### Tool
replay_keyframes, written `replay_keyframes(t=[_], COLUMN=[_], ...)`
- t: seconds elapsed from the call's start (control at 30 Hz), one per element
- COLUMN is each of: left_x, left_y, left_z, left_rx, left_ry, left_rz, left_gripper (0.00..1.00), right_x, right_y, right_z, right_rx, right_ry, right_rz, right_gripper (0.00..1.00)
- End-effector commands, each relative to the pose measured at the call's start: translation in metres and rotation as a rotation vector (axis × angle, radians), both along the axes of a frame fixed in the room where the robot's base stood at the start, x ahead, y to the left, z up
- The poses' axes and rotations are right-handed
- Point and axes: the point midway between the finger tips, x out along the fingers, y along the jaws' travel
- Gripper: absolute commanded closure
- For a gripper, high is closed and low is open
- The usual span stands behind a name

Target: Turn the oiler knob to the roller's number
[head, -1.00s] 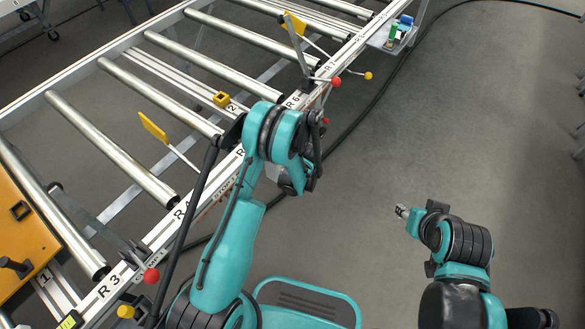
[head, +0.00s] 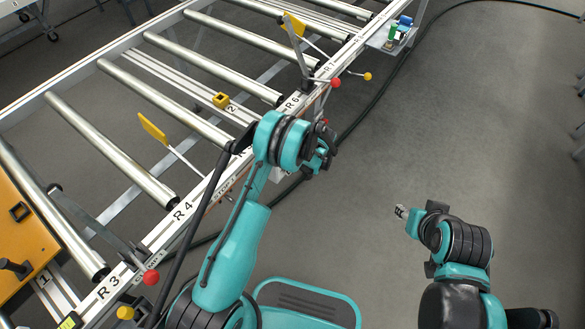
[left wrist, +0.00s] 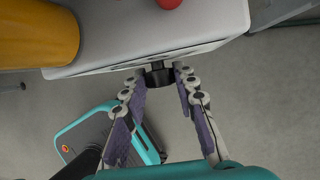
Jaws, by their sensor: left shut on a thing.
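In the left wrist view a small black knob (left wrist: 158,77) sticks out of a white box (left wrist: 120,60). My left gripper (left wrist: 159,84) has its two fingers on either side of the knob, shut on it. The knob's number marks cannot be read. In the head view my left gripper (head: 322,152) is at the conveyor's near rail, its fingers small and partly hidden by its wrist. The rollers (head: 160,103) lie across the frame; rail labels R 3, R 4 and R 6 show, and my arm covers the stretch between R 4 and R 6. My right gripper (head: 402,212) is over bare floor, apart from everything.
A yellow-orange cylinder (left wrist: 38,35) and a red round part (left wrist: 168,3) stand by the box. Red-knobbed levers (head: 151,278) and yellow flags (head: 152,129) stick out along the rail. A black cable (head: 385,75) runs on the floor.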

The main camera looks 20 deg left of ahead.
Motion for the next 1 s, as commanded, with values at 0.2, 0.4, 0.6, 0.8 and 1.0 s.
replay_keyframes(t=[0.2, 0.4, 0.6, 0.8, 1.0], left_x=[0.004, 0.0052, 0.006, 0.0058, 0.0059], left_y=[-0.0013, -0.0018, -0.0021, -0.002, -0.002], left_z=[-0.0014, -0.0023, -0.0026, -0.0025, -0.0026], left_rx=[0.057, 0.097, 0.12, 0.129, 0.13], left_ry=[0.157, 0.266, 0.331, 0.356, 0.357], left_rz=[0.0, 0.0, 0.0, -0.001, -0.001], left_gripper=[1.0, 1.0, 1.0, 1.0, 1.0], right_x=[0.0, 0.0, 0.0, 0.0, 0.0], right_y=[0.0, 0.0, 0.0, 0.0, 0.0], right_z=[0.0, 0.0, 0.0, 0.0, 0.0], right_rx=[0.0, 0.0, 0.0, 0.0, 0.0], right_ry=[0.0, 0.0, 0.0, 0.0, 0.0], right_rz=[0.0, 0.0, 0.0, 0.0, 0.0], right_gripper=[0.6, 0.6, 0.6, 0.6, 0.6])
